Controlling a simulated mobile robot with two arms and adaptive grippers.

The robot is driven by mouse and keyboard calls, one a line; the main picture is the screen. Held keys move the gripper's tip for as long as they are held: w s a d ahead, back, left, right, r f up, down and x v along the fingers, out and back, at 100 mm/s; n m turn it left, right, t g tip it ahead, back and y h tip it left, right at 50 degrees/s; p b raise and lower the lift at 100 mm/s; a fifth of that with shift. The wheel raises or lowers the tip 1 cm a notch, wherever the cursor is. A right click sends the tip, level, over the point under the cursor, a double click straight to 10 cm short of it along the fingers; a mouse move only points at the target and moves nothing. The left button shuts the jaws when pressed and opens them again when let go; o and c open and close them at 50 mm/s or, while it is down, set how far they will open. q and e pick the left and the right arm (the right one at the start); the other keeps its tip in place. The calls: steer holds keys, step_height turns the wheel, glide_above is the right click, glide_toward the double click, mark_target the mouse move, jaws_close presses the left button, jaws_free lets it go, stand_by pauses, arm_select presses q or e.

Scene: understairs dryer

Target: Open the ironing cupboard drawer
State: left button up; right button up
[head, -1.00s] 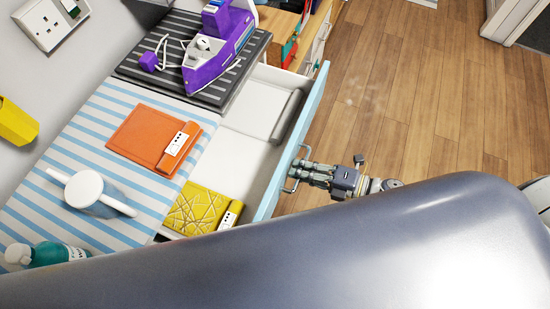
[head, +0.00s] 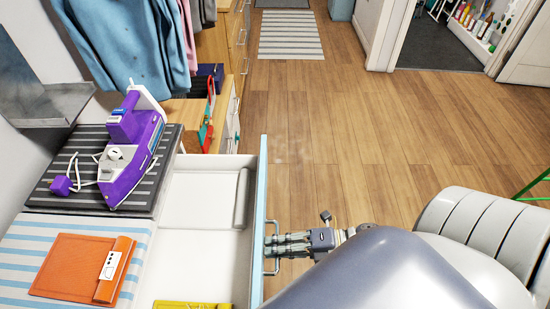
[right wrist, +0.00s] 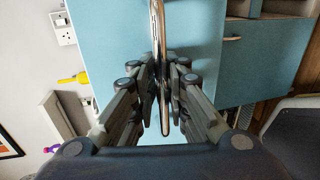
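The ironing cupboard drawer (head: 195,200) stands pulled well out from under the striped worktop, its white inside showing. Its light blue front panel (head: 262,180) faces right and carries a metal bar handle (head: 270,266). My right gripper (head: 276,244) is at that handle. In the right wrist view the handle (right wrist: 157,30) runs between the fingers of my right gripper (right wrist: 161,75), which are closed in on it from both sides. My left gripper is out of view. A grey-white item (head: 241,198) and part of a yellow folded item (head: 190,305) lie in the drawer.
A purple iron (head: 130,150) stands on a dark striped mat (head: 60,185) on the worktop. An orange folded item (head: 75,265) lies nearer. Clothes (head: 120,40) hang behind. The wooden floor (head: 340,120) right of the drawer is clear.

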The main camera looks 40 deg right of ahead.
steer(key=shift+s, duration=0.1)
steer(key=v, duration=1.2)
steer(key=shift+f, duration=0.15)
stand_by(0.3)
